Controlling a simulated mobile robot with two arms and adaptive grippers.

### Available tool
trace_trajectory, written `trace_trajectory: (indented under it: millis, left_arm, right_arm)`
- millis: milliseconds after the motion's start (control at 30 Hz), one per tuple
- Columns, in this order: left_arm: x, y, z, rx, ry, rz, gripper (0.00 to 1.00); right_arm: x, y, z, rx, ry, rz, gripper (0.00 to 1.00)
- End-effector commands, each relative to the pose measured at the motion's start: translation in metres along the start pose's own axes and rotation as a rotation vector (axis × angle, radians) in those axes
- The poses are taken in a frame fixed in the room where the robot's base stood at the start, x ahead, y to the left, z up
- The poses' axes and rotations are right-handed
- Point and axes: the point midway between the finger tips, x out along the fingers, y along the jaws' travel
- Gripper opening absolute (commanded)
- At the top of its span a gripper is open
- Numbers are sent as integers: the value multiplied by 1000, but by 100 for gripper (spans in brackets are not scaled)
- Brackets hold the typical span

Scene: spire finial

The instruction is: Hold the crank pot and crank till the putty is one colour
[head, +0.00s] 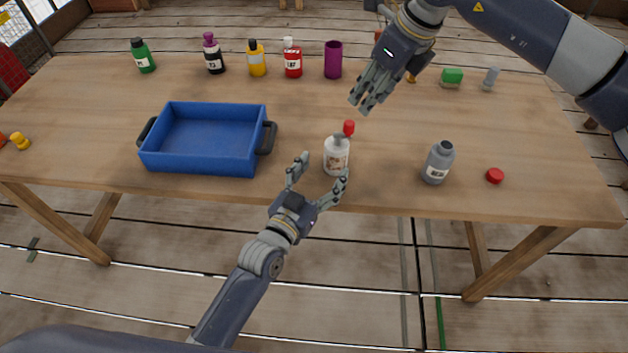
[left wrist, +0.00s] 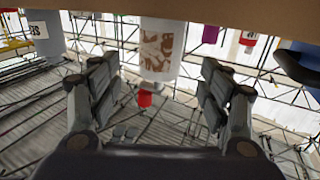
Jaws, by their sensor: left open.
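The crank pot (head: 336,157) is white with a brown pattern and stands upright near the table's front edge. Its grey crank on top carries a red knob (head: 349,128). My left gripper (head: 321,172) is open in front of the pot, fingers spread toward either side of it. In the left wrist view the picture is upside down; the pot (left wrist: 160,48) shows ahead between the open fingers (left wrist: 158,92), with its red knob (left wrist: 145,98). My right gripper (head: 364,104) hovers above the table behind the pot, apart from it; its finger gap is unclear. The putty is hidden inside.
A blue tray (head: 205,166) with dark handles stands left of the pot. A grey bottle (head: 438,163) and a red cap (head: 495,175) are to the right. Several bottles and a purple cup (head: 333,60) line the back. The table (head: 400,195) is clear around the pot.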

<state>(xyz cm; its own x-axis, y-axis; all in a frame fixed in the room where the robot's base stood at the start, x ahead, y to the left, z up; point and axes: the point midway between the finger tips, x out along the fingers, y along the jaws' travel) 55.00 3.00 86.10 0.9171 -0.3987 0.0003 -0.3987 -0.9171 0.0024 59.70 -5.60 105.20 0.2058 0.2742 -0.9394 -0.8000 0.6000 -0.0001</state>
Motion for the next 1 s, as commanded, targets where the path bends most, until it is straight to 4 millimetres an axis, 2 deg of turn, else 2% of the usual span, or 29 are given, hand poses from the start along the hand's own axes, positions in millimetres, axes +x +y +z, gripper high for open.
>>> trace_trajectory:
  millis: [100,333,500,800,867,1000]
  left_arm:
    - [25,0,-1,0,2,0,71]
    - [59,0,0,2,1,0,71]
    - [70,0,0,1,1,0,71]
    - [72,0,0,2,0,-1,71]
    - [72,-1,0,2,0,-1,60]
    - [72,-1,0,2,0,-1,28]
  right_arm:
    - [0,0,0,0,0,0,33]
    - [0,0,0,0,0,0,33]
    - [0,0,0,0,0,0,33]
    - [0,0,0,0,0,0,33]
    - [0,0,0,0,0,0,33]
    - [0,0,0,0,0,0,33]
